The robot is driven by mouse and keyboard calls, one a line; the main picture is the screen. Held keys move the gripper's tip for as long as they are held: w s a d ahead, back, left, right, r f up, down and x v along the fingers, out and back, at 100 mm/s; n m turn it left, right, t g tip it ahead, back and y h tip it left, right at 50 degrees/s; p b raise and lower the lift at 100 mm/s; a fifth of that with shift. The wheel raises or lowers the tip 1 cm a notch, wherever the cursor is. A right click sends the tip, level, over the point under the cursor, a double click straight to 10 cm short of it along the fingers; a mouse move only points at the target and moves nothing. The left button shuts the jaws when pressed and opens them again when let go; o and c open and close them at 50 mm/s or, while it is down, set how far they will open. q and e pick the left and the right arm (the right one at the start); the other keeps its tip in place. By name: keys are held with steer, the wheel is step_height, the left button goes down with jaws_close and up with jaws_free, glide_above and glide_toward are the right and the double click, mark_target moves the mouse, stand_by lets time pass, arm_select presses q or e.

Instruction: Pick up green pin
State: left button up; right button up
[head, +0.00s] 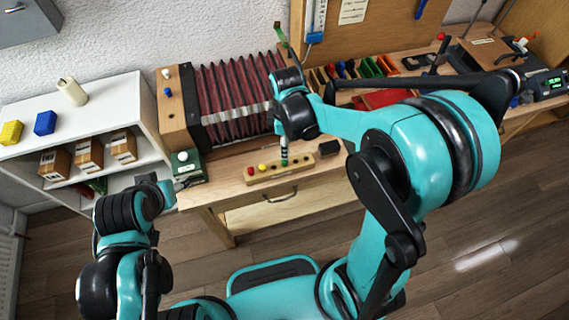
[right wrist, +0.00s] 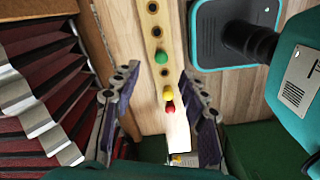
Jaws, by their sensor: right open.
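The green pin (head: 284,163) stands in a long wooden block on the bench, right of the yellow pin (head: 262,167) and red pin (head: 249,171). In the right wrist view the green pin (right wrist: 161,57) lies just beyond and between the open, empty fingers of my right gripper (right wrist: 159,78). In the head view my right gripper (head: 284,148) points down above the green pin, partly hidden by its own arm. My left gripper (head: 182,187) is at the bench's left front edge, away from the pins; its jaws are too small to read.
The wooden block (head: 308,162) has empty holes among the pins. A red accordion-like bellows (head: 235,95) stands close behind. A green box with a white knob (head: 187,165) is to the left.

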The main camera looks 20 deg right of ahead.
mark_target(285, 164)
steer(key=f+b, duration=0.1)
steer(key=f, duration=0.3)
steer(key=f+b, duration=0.2)
steer(key=f, duration=0.1)
steer(key=shift+a+f, duration=0.2)
steer(key=shift+f, duration=0.2)
steer(key=shift+s, duration=0.1)
steer(key=c, duration=1)
